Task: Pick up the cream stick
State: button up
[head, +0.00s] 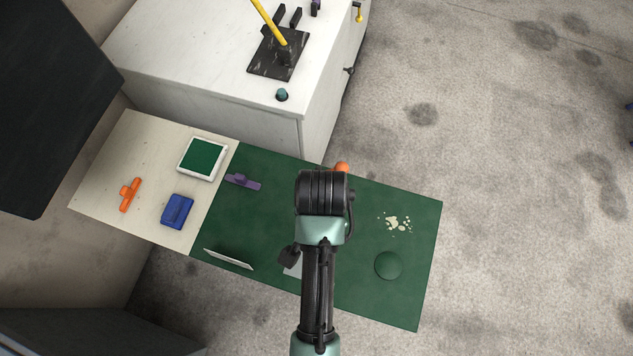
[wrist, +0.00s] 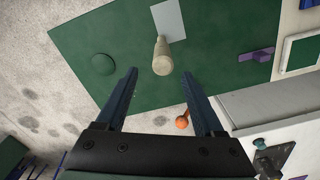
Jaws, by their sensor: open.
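The cream stick (wrist: 162,56) shows in the wrist view on the green part of the table (wrist: 220,80). It appears to stand upright, with a rounded end towards the camera. My gripper (wrist: 160,73) is open and empty, with one finger on each side of the stick in the picture. The stick appears to lie beyond the fingertips; I see no contact. In the head view my arm hides the stick and most of the gripper.
A white sheet (wrist: 169,20) lies by the stick. An orange object (wrist: 182,121) is near the right finger in the picture. A green dome (head: 388,265) and pale crumbs (head: 397,222) lie to the right, a purple clip (head: 243,182) to the left. A white cabinet (head: 220,75) adjoins the table.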

jog(key=f, duration=0.4)
jog(key=shift+w+f, duration=0.2)
jog(key=shift+f, duration=0.2)
jog(key=shift+s+a+f+p, duration=0.1)
jog(key=shift+f+p, duration=0.25)
jog(key=shift+f, duration=0.95)
jog(key=shift+s+a+f+p, duration=0.1)
jog(key=shift+f+p, duration=0.2)
jog(key=shift+f, duration=0.95)
grip_shut()
